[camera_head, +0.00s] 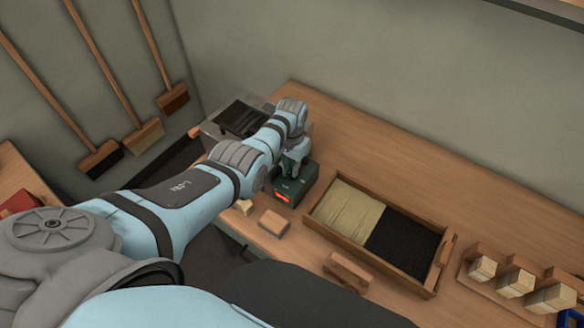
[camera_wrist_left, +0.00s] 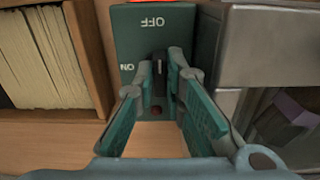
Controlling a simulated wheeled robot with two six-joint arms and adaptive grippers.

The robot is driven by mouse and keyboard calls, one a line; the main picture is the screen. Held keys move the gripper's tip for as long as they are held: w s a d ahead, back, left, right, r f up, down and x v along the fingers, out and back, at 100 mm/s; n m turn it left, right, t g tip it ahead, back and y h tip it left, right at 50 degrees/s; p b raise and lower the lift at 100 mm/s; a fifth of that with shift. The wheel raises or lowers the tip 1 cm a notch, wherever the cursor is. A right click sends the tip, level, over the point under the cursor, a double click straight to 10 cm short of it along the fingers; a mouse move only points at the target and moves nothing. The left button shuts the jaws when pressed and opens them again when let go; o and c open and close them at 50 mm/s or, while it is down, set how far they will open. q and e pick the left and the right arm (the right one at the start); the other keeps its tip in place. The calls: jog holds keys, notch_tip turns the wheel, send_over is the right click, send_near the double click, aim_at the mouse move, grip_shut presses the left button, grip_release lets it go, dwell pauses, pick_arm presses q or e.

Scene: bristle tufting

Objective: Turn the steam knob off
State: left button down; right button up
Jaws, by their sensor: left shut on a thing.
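The steam control box (camera_head: 303,178) is dark green and stands on the bench, with a red lit strip on its front. In the left wrist view its face (camera_wrist_left: 127,38) carries the words OFF and ON, upside down. A dark bar-shaped knob (camera_wrist_left: 158,72) sits below OFF and to the right of ON. The bar lies nearly along the picture's vertical, its upper end towards OFF. My left gripper (camera_wrist_left: 166,62) is shut on the knob, one finger on each side. In the head view the left gripper (camera_head: 290,164) is over the box and hides the knob.
A grey metal unit (camera_wrist_left: 225,55) stands close beside the box. A wooden tray (camera_head: 318,223) with pale and black bristles lies to the right. Small wooden blocks (camera_head: 273,222) lie near the front edge. The bench's back right is clear.

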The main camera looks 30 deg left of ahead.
pick_arm(q)
jog(key=c, duration=1.7)
grip_release()
jog(key=shift+o, duration=0.2)
